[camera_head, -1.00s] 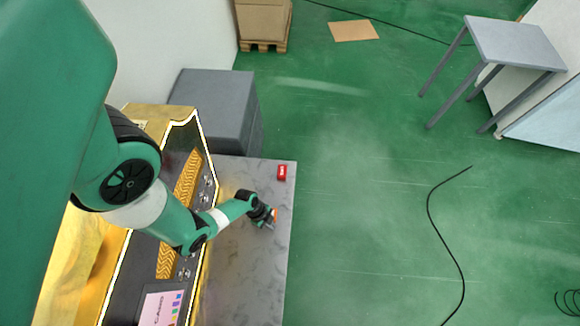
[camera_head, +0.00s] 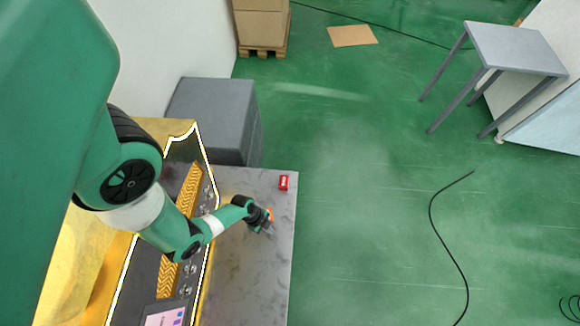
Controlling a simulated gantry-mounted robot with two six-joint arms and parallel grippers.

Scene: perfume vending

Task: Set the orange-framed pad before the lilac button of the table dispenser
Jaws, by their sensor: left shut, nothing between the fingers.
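The table dispenser (camera_head: 184,190) is a gold and dark machine with a glowing white edge, at the lower left. Its small screen (camera_head: 165,318) with coloured patches is cut off by the bottom edge. I cannot make out a lilac button. My left gripper (camera_head: 267,224) is shut and empty over the grey tabletop, right of the dispenser front. A small orange patch (camera_head: 270,214) shows right beside its fingers. It may be the edge of the orange-framed pad, mostly hidden by the gripper; I cannot tell whether they touch. My right gripper is not in view.
A small red box (camera_head: 284,183) lies near the far right corner of the grey table (camera_head: 262,268). A grey block (camera_head: 212,112) stands behind the table. The tabletop nearer the bottom is clear. The green floor to the right holds a stool (camera_head: 510,48) and a black cable.

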